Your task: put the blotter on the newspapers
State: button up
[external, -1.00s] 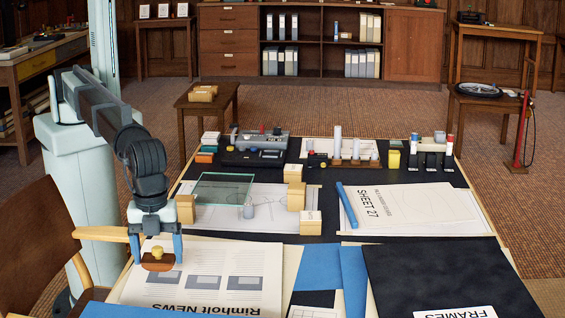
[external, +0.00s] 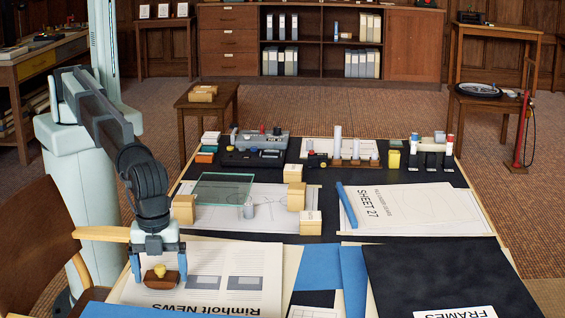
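The newspapers (external: 228,270) lie flat at the front left, with the heading "Rimholt NEWS" upside down. The blotter is over their left part in the picture. I cannot tell whether its underside touches the paper.
Blue folders (external: 318,268) and a black "FRAMES" portfolio (external: 440,275) lie right of the newspapers. A chair (external: 40,250) is at the left.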

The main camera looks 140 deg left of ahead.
aim_at(160, 266)
jog(key=shift+o, duration=0.6)
jog(key=shift+r, duration=0.1)
notch_tip(160, 266, up, 12)
